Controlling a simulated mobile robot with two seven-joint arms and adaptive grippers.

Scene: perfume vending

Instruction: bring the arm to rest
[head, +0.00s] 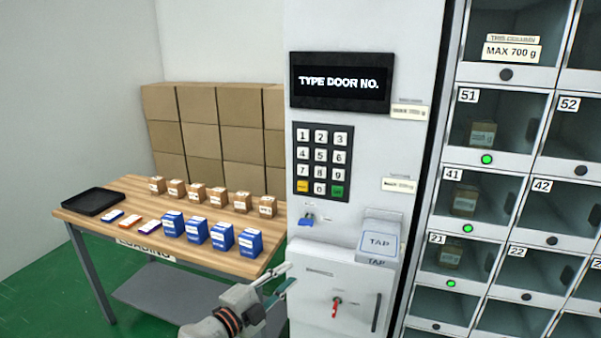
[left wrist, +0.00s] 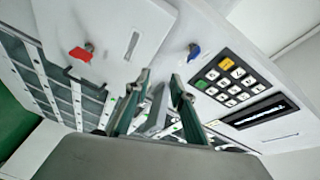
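My left gripper (head: 285,280) is in front of the lower part of the vending machine panel (head: 300,225), near the table's right end. In the left wrist view its two fingers (left wrist: 160,95) stand apart with nothing between them. The panel has a keypad (head: 320,162), a screen (head: 340,82) reading "TYPE DOOR NO.", a blue key (head: 307,219) and a tap pad (head: 379,241). Below is a small door with a red key (head: 336,304). In the left wrist view the red key (left wrist: 82,53) and blue key (left wrist: 194,50) show beyond the fingers. My right gripper is not in view.
A wooden table (head: 140,195) at left holds a black tray (head: 92,202), blue boxes (head: 221,235), flat packs and small brown boxes (head: 217,196). Large cartons (head: 205,130) are stacked behind. Lockers at right have boxes behind doors 51, 41 and 21 (head: 450,257), with green lights.

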